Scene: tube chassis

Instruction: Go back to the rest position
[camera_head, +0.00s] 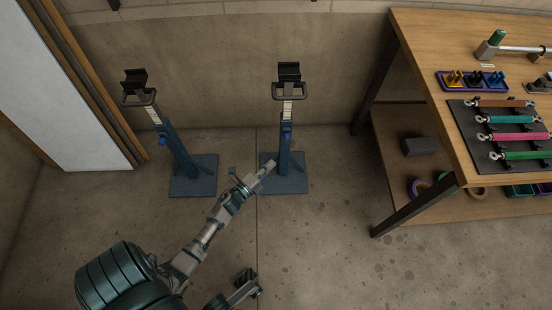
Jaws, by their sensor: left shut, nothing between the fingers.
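My left gripper (267,167) is at the end of my arm that reaches in from the lower left. It is shut and holds nothing. In the picture its tip overlaps the left edge of the right stand's blue base. How high it is above the floor, and whether it touches the stand, I cannot tell.
Two blue stands with black tops, a left one (175,145) and a right one (285,140), stand near the wall. A wooden workbench (430,50) with coloured tubes on a dark mat (467,140) fills the right. The floor at centre right (330,250) is clear.

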